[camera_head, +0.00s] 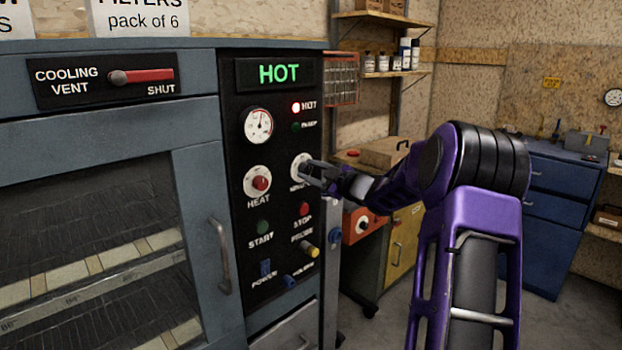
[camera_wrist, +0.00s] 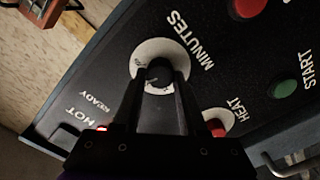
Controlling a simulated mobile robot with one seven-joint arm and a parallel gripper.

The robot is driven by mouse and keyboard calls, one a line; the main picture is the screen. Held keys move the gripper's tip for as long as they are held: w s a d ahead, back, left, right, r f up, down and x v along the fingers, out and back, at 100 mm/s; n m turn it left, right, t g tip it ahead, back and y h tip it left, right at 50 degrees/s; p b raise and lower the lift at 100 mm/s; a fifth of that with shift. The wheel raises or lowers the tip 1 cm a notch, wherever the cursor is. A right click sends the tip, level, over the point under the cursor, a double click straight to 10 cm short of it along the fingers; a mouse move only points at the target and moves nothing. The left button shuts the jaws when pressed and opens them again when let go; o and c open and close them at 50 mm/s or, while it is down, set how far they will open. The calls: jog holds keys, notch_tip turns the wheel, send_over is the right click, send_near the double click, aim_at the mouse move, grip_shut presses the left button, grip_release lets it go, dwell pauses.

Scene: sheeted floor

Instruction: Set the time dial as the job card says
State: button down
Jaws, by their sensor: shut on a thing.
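The time dial (camera_head: 300,164) is a white disc on the black control panel, labelled MINUTES in the wrist view. There its white face (camera_wrist: 141,54) shows around a dark knob. My gripper (camera_head: 312,176) is at this dial, and in the wrist view its two dark fingers (camera_wrist: 160,76) are shut on the dial's knob. The dial's scale and pointer are too small or hidden to read. The job card cannot be made out in either view.
The panel also holds a lit HOT display (camera_head: 279,73), a gauge (camera_head: 257,125), a red HEAT knob (camera_head: 261,183), a green START button (camera_head: 263,227) and a red STOP button (camera_head: 304,209). The oven door handle (camera_head: 221,256) sticks out at left. A workbench (camera_head: 388,240) stands behind my arm.

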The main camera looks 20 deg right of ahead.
jog(key=shift+n, duration=2)
jog(key=shift+c, duration=2.2)
grip_release()
jog(key=shift+s, duration=0.1)
jog(key=v, duration=1.7)
jog(key=shift+s+d, duration=0.1)
